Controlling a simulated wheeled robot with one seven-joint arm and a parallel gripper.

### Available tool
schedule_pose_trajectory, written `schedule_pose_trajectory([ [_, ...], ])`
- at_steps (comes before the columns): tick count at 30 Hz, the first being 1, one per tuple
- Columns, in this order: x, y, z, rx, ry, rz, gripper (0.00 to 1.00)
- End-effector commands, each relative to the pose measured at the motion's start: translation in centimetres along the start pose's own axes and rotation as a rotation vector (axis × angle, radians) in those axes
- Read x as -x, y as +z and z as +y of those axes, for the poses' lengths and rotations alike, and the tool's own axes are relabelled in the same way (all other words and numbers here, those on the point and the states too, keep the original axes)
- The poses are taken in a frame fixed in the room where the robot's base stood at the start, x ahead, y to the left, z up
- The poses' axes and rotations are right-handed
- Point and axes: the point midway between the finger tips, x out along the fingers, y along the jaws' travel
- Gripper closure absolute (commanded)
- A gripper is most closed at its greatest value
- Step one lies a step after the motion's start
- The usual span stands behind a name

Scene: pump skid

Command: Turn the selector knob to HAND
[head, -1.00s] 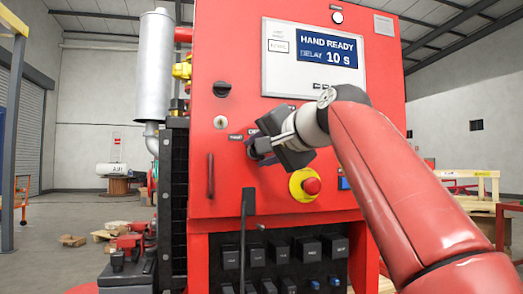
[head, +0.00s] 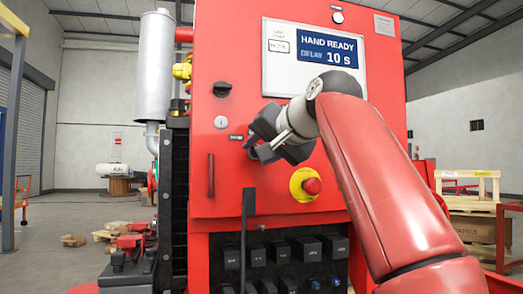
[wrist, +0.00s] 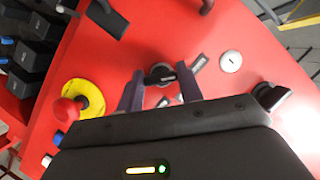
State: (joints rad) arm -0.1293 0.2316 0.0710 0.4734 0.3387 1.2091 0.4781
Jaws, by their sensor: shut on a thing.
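The black selector knob (wrist: 160,74) sits between my gripper's two dark fingers in the wrist view, with small label plates around it. My gripper (wrist: 160,90) is shut on the knob. The lettering on those plates is too small to read. In the head view my gripper (head: 256,147) is at the red panel front, tilted, and hides the knob. One small label plate (head: 236,137) shows to its left. The panel's screen (head: 327,48) reads HAND READY, DELAY 10 S.
A red mushroom button on a yellow ring (head: 305,185) is below right of my gripper. A silver key switch (head: 221,122) and a black rotary handle (head: 222,90) are at upper left. A door handle (head: 211,175) and a black lever (head: 248,205) stand out lower down.

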Motion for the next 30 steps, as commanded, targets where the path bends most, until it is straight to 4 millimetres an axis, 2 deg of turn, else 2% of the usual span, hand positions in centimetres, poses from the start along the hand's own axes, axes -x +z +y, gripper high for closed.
schedule_pose_trajectory([
  [2,-0.1,0.1,0.1,0.001,0.003,-0.003,0.86],
  [3,-0.1,0.1,0.1,0.001,0.002,-0.003,0.6],
  [7,-0.1,0.1,0.1,0.0,0.002,-0.002,0.43],
  [17,0.3,0.0,0.0,0.0,0.001,0.0,0.42],
  [30,6.8,0.0,0.1,-0.001,0.002,0.001,0.42],
])
